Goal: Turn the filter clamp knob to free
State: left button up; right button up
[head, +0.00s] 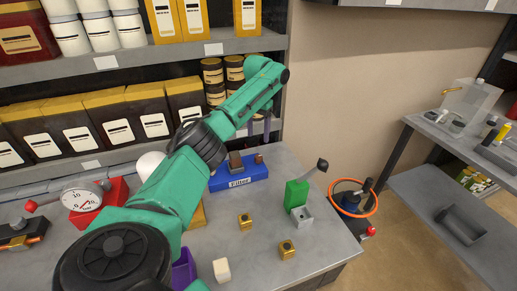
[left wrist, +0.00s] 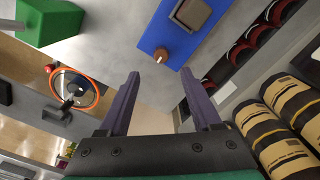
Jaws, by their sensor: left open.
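A blue block labelled "Filter" (head: 240,182) stands on the bench towards the back. It carries a dark brown square piece (head: 236,163) and a small brown knob (head: 258,158) on its right part. In the left wrist view, the knob (left wrist: 162,55) sticks out near the edge of the blue block (left wrist: 165,28). My left gripper (head: 259,130) is above and behind the knob in the head view, with its dark purple fingers apart. In the left wrist view, the open fingers (left wrist: 160,74) point towards the knob, and nothing is between them. My right gripper is not in view.
Shelves with jars and boxes (head: 125,117) stand close behind. A green block with a lever (head: 297,192) and two brass pieces (head: 245,222) are on the bench. A red gauge unit (head: 85,200) is at left.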

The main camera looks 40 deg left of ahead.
pick_arm(q)
send_over(258, 156)
jog(key=f, duration=0.5)
jog(key=shift+s+d+p, duration=0.15)
jog(key=shift+s+p, duration=0.05)
jog(key=shift+p, duration=0.2)
jog(key=f, duration=0.5)
jog(key=shift+w+a+f, duration=0.15)
jog(key=shift+w+a, duration=0.05)
jog(key=shift+w, duration=0.15)
jog(key=shift+s+d+f, duration=0.1)
jog(key=shift+f, duration=0.1)
jog(key=shift+c, duration=0.9)
grip_shut()
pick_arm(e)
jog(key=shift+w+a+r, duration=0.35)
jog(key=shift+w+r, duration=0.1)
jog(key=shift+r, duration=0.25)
